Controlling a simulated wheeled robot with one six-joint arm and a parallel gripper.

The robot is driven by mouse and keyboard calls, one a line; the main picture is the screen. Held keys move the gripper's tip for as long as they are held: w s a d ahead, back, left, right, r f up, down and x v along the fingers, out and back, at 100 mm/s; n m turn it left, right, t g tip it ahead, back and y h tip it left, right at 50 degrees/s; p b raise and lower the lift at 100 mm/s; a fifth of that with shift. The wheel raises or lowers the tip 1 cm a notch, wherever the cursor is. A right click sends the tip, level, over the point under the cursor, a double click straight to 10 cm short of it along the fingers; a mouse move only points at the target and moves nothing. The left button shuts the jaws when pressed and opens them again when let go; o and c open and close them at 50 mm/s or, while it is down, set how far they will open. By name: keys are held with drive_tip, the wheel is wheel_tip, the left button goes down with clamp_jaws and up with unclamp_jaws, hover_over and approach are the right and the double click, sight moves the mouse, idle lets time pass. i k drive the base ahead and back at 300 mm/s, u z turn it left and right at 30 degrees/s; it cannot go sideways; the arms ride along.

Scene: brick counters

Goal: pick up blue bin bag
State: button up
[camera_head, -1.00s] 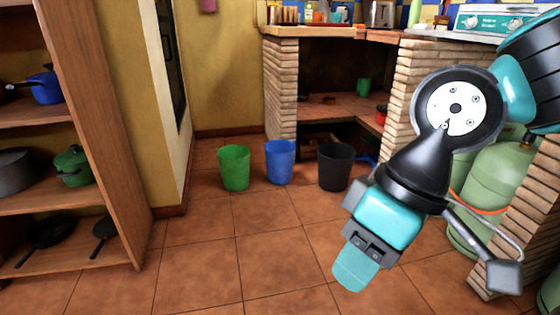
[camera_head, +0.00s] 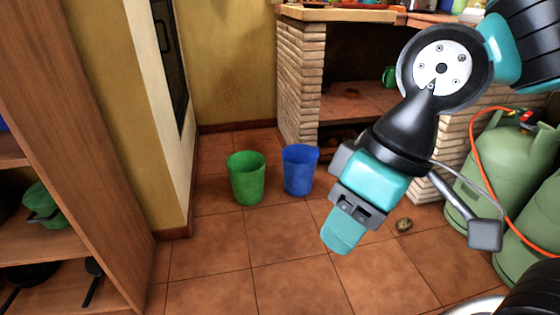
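A blue bin (camera_head: 300,170) stands upright on the tiled floor in front of the brick counter, slightly right of the picture's middle. Whether a bag lines it, or it is the bag itself, I cannot tell. My gripper (camera_head: 343,236) hangs in front, to the right of and lower in the picture than the blue bin, pointing down. It does not touch the bin. Only one teal finger face shows, so its opening is hidden. Nothing is seen held in it.
A green bin (camera_head: 246,178) stands just left of the blue one. A small brown object (camera_head: 404,224) lies on the floor at right. Green gas cylinders (camera_head: 492,170) stand far right by the brick counter (camera_head: 300,80). A wooden shelf (camera_head: 85,130) is at left. Floor ahead is clear.

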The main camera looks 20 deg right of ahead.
sight(299, 160)
drive_tip(key=i, duration=2.45)
